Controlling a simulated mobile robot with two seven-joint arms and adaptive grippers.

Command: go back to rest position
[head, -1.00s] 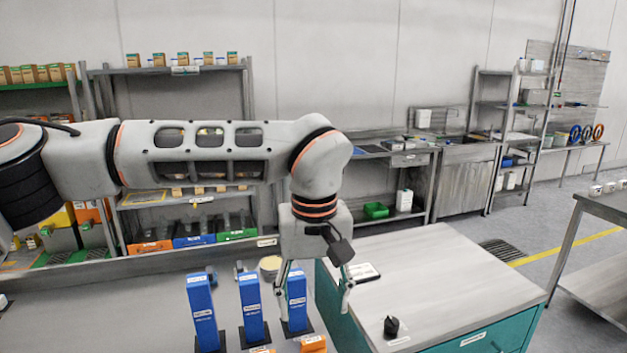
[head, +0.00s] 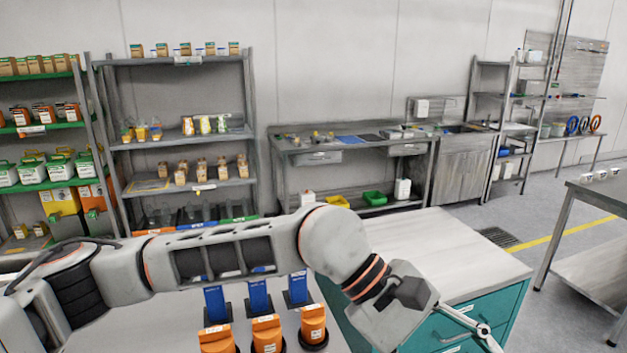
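My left arm reaches in from the left across the lower middle of the head view. My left gripper (head: 485,332) is at the lower right, tilted down and to the right, in front of the teal drawer cabinet (head: 497,311). One thin finger linkage shows, running off toward the bottom edge. The other finger and the fingertips are hidden or out of frame, so its opening cannot be judged. No held object shows. My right gripper is not in view.
Blue holders (head: 258,297) and orange-capped items (head: 266,334) stand on the grey table at the bottom, below my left arm. The cabinet's pale top (head: 440,250) looks clear where visible. Stocked shelves (head: 185,135) line the back wall. A metal table (head: 600,195) stands at right.

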